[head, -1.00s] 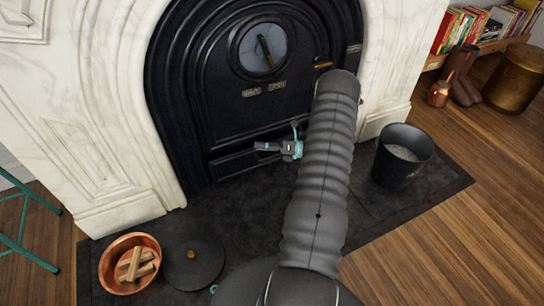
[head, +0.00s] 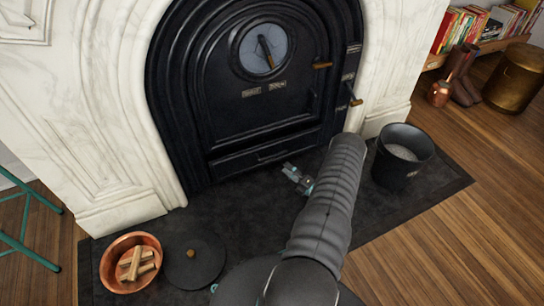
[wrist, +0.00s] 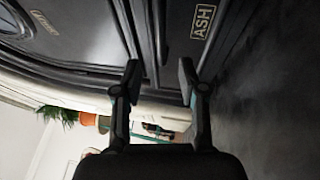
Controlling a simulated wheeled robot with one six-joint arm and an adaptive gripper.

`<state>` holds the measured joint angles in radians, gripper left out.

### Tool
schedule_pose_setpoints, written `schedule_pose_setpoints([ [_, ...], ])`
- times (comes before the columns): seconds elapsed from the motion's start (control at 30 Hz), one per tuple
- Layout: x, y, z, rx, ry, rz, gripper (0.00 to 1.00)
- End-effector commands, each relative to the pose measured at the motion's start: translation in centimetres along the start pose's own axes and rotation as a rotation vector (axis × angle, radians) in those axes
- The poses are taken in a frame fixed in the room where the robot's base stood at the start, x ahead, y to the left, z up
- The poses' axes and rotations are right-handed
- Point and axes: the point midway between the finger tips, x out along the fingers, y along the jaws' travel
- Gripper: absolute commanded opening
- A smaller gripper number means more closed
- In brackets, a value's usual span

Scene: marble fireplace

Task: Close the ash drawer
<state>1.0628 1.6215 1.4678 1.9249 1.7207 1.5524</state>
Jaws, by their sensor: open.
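The ash drawer (head: 240,163) is a long, low black front at the foot of the arched black fireplace insert. In the head view it looks about level with the frame; I cannot tell whether a small gap is left. In the wrist view, its front (wrist: 193,52) carries an "ASH" plate and shows sideways at close range. My gripper (head: 292,173) is just in front of the drawer, low over the dark hearth, apart from it in the head view. In the wrist view my gripper (wrist: 160,78) has its two fingers spread with nothing between them.
A black bucket of ash (head: 402,165) stands right of my arm. A copper bowl with wood (head: 129,238) and a round dark lid (head: 193,268) lie at the left on the hearth (head: 240,215). The hearth's middle is clear.

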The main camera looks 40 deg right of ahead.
Motion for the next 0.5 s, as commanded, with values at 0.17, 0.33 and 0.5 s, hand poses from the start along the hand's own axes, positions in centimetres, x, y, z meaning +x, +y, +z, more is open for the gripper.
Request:
schedule_pose_setpoints([
  [0.17,3.5,0.1,-0.1,-0.002,0.004,0.002,0.41],
  [0.33,6.5,0.1,-0.1,-0.002,0.004,0.001,0.41],
  [0.5,8.5,0.0,-0.1,-0.002,0.002,0.001,0.41],
])
